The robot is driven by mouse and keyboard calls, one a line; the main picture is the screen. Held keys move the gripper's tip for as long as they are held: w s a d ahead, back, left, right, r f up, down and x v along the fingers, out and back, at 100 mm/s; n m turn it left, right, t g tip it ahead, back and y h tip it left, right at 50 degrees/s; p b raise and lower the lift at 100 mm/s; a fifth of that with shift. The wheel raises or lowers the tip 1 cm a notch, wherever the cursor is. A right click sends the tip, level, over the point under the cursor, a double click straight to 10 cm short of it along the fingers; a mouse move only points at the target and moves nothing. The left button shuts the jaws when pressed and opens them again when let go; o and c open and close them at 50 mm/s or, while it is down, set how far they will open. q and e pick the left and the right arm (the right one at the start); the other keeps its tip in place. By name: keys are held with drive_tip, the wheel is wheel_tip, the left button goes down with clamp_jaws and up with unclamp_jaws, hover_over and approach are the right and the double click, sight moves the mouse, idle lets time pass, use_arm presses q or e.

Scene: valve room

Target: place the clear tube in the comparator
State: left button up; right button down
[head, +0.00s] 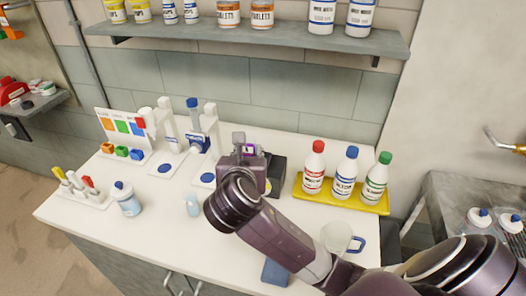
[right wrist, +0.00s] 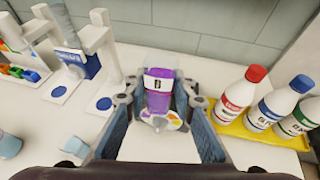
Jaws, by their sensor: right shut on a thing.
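My right gripper (right wrist: 160,100) reaches over the white bench, its two dark fingers on either side of a purple block (right wrist: 158,98) with a white label marked B. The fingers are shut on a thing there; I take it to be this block. A pale disc with coloured spots (right wrist: 160,122) shows just in front of it. In the head view the right gripper (head: 245,150) hides much of this spot; a bit of purple (head: 248,149) shows between its fingers. I cannot make out the clear tube, nor tell for certain which part is the comparator. My left gripper is not in view.
A yellow tray (head: 342,197) with red, blue and green capped bottles stands right of the gripper. White stands (head: 198,140) with blue pads are on the left. A shelf (head: 250,43) runs above.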

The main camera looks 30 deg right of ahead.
drive_tip(key=w+d+r+p, duration=0.1)
drive_tip(key=w+d+r, duration=0.25)
drive_tip(key=r, duration=0.25)
drive_tip(key=w+d+r+p, duration=0.1)
drive_tip(key=w+d+r, duration=0.25)
drive_tip(key=r, duration=0.25)
drive_tip(key=f, duration=1.5)
drive_tip(key=shift+s+d+f, duration=0.1)
drive_tip(key=shift+d+f, duration=0.3)
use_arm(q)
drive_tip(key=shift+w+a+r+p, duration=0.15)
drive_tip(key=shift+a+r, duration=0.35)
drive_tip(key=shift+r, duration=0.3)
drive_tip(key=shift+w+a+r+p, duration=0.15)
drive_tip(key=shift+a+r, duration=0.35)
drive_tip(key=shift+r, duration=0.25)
use_arm(e)
drive_tip(key=shift+f, duration=1.9)
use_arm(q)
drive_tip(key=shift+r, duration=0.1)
use_arm(e)
drive_tip(key=shift+f+h, duration=0.1)
drive_tip(key=shift+h, duration=0.3)
drive_tip(key=c, duration=1.6)
unclamp_jaws()
